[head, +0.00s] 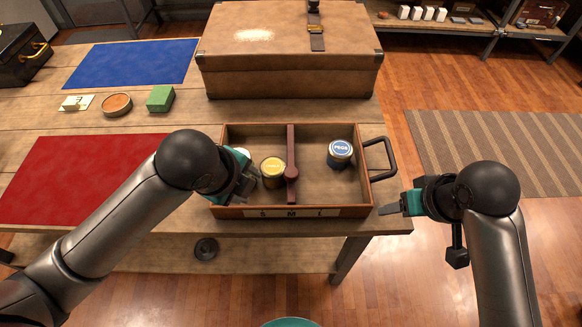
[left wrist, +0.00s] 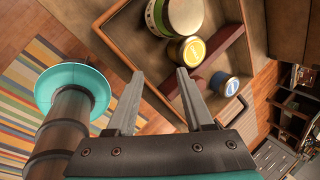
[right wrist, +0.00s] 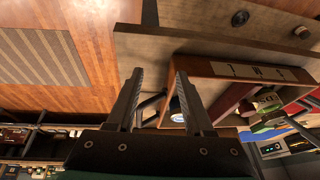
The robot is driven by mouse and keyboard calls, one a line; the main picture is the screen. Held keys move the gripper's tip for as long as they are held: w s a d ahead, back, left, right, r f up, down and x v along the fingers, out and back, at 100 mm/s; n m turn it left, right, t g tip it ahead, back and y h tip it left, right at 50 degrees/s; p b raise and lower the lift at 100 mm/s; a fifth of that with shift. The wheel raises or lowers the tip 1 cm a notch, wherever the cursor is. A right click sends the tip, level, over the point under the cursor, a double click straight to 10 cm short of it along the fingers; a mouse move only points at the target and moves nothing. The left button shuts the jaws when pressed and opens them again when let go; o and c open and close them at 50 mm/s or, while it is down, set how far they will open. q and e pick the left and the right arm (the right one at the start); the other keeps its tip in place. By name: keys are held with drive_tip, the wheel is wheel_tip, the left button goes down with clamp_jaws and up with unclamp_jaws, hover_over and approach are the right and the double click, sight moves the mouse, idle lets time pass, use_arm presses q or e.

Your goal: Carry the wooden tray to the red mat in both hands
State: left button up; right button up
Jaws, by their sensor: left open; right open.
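The wooden tray (head: 232,212) stands on the table, to the right of the red mat (head: 75,180). A dark red divider (head: 292,150) splits it. A yellow-labelled can (head: 273,166) is left of the divider, with another can (left wrist: 185,14) partly hidden in the head view. A blue-labelled can (head: 340,151) is on the right. My left gripper (head: 245,184) is open over the tray's left end, hiding the handle there. My right gripper (head: 392,211) is open and empty near the front right corner, in front of the right handle (head: 381,158) and apart from it.
A large brown suitcase (head: 285,60) stands close behind the tray. A blue mat (head: 132,62), a green block (head: 161,98), a round wooden dish (head: 117,104) and a small card (head: 76,103) lie at the back left. The red mat is bare where visible.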

drive_tip(key=w+d+r, duration=0.2)
drive_tip(key=w+r, duration=0.2)
drive_tip(key=w, duration=0.1)
approach(391, 165)
drive_tip(key=d+r, duration=0.1)
drive_tip(key=d, duration=0.1)
use_arm(q)
drive_tip(key=w+a+r+m+y, duration=0.2)
drive_tip(key=w+a+r+m, duration=0.1)
drive_tip(key=a+m, duration=0.3)
drive_tip(key=w+a+r+m+y, duration=0.2)
drive_tip(key=w+a+r+m, duration=0.1)
drive_tip(key=a+m, duration=0.3)
drive_tip(key=shift+a+m+g, duration=0.15)
drive_tip(key=shift+m+g, duration=0.15)
use_arm(e)
drive_tip(key=shift+s+a+r+m+t+y, duration=0.15)
drive_tip(key=shift+s+m+t+y, duration=0.15)
drive_tip(key=shift+s+m+y, duration=0.15)
use_arm(q)
drive_tip(key=shift+f, duration=0.1)
drive_tip(key=x, duration=1.5)
drive_tip(key=shift+w, duration=0.15)
use_arm(e)
drive_tip(key=x, duration=1.5)
use_arm(q)
clamp_jaws()
use_arm(e)
clamp_jaws()
